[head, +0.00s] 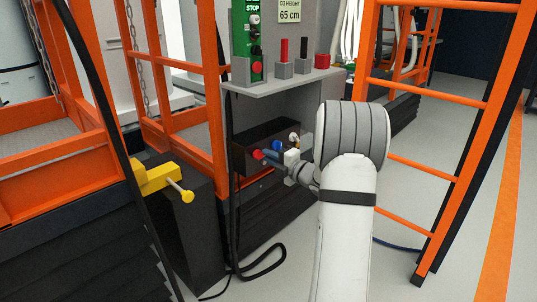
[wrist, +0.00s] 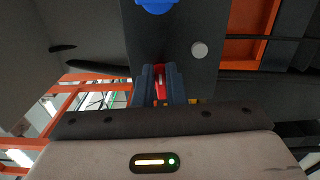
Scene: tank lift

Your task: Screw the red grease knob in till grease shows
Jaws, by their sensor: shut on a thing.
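The red grease knob (head: 257,155) sits on the front of a dark box (head: 243,161) under the grey shelf. In the wrist view the red knob (wrist: 160,87) shows between the blue-grey fingers. My gripper (head: 268,156) is at the box front and shut on the red knob. In the wrist view my gripper (wrist: 158,72) covers much of the knob. No grease can be made out in either view.
A blue knob (wrist: 157,5) and a pale round knob (wrist: 199,49) are near the fingers. The grey shelf (head: 290,78) with controls is above. An orange ladder (head: 465,140) stands at right, and a yellow lever (head: 160,178) at left. Open floor lies below.

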